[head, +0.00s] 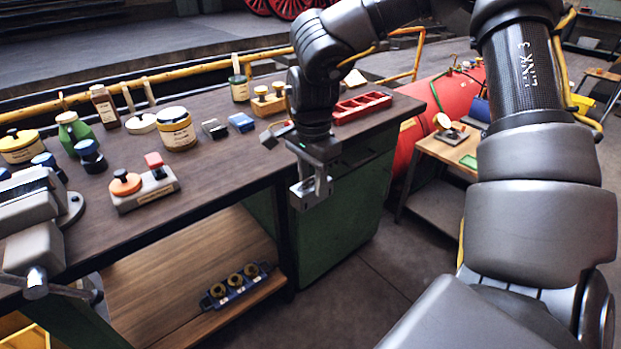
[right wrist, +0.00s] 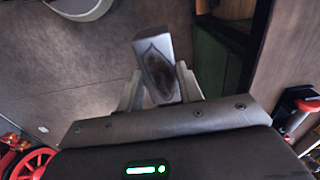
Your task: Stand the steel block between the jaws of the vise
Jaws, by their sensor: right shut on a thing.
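My right gripper (head: 311,192) points down just off the front edge of the bench, near the green cabinet. In the right wrist view its two fingers (right wrist: 160,88) are shut on the steel block (right wrist: 152,48), a grey piece with a dark oval patch on its face. The block looks slightly tilted between the fingers. The grey vise (head: 33,243) stands at the left front corner of the bench, well left of the gripper. Its jaws are cut off by the picture's left edge. My left gripper is out of view.
The bench top (head: 225,157) holds an orange-knobbed block (head: 145,188) right of the vise, several jars and bottles, and a red tray (head: 361,107) at the right. A blue rack (head: 236,287) lies on the lower shelf. A red tank (head: 433,107) stands behind the right end.

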